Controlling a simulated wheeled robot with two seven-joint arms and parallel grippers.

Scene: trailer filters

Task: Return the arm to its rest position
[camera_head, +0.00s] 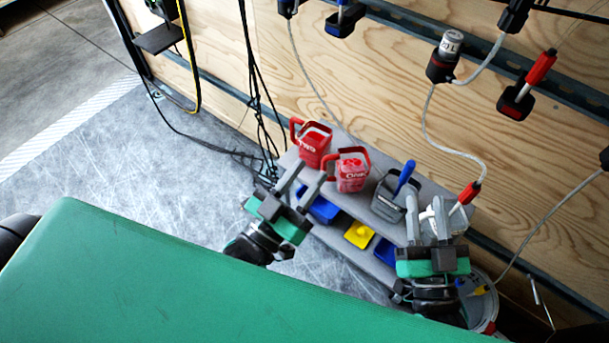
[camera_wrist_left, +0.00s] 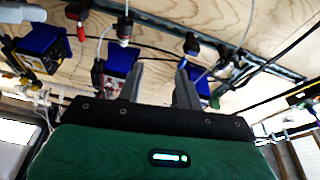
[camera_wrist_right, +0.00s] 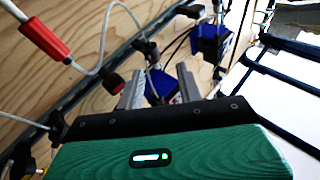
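My left gripper (camera_head: 303,186) is in the middle of the head view, in front of the shelf with the red containers. Its two fingers are apart with nothing between them, and they also show apart in the left wrist view (camera_wrist_left: 160,80). My right gripper (camera_head: 426,218) is further right, over the right end of the shelf. Its fingers are apart and hold nothing that I can see; they also show in the right wrist view (camera_wrist_right: 160,88). The forearms are mostly hidden behind my green body panel in the head view.
Two red containers (camera_head: 314,143) (camera_head: 352,172) and a grey container (camera_head: 388,196) with a blue handle stand on the grey shelf (camera_head: 432,187). Blue and yellow bins (camera_head: 360,235) sit below. Cables hang along the plywood wall (camera_head: 370,80). The floor (camera_head: 130,150) at left is clear.

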